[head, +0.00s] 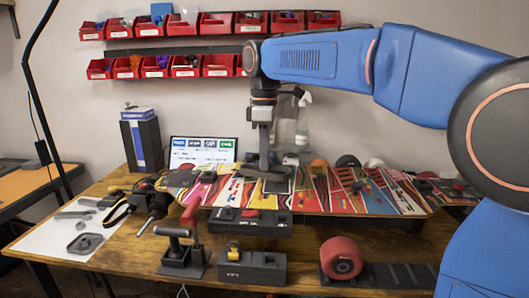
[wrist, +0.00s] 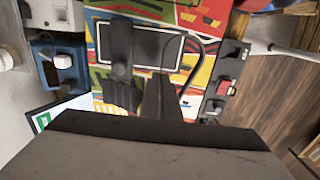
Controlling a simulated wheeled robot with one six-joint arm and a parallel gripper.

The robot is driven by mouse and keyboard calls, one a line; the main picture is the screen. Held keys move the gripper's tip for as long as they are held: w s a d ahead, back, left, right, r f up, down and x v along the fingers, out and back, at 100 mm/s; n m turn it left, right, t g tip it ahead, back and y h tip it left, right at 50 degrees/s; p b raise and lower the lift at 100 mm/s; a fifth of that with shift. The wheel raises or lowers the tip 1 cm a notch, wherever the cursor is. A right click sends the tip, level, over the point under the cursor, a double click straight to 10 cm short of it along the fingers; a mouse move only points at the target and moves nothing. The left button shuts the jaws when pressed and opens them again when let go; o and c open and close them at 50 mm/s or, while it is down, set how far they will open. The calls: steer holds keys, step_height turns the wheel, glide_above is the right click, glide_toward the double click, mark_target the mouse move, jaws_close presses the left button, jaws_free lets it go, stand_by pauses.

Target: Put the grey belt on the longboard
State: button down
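The longboard (head: 325,188) lies across the middle of the table, its deck covered in bright multicoloured patterns. It also shows in the wrist view (wrist: 215,20), with a white-edged dark rectangle on it. My gripper (head: 265,165) points down just over the left-middle part of the board. In the wrist view its two dark fingers (wrist: 140,95) stand slightly apart over the board, near the dark rectangle. A thin dark curved strip (wrist: 202,60) runs beside that rectangle; I cannot tell whether it is a cable or a belt. I cannot pick out the grey belt with certainty.
A white mat (head: 50,235) at left holds grey tools and a grey rounded part (head: 85,243). A drill (head: 150,205), dark holders (head: 252,268) and a red wheel (head: 341,258) stand near the front. A small screen (head: 203,150) and a blue-and-black box (head: 142,140) stand behind.

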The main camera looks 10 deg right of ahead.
steer(key=shift+f, duration=1.85)
steer(key=shift+f, duration=0.55)
steer(key=c, duration=1.9)
jaws_free()
steer(key=shift+c, duration=0.2)
steer(key=shift+c, duration=1.1)
steer(key=shift+r, duration=0.1)
steer(key=shift+r, duration=3.65)
steer(key=shift+s, duration=0.1)
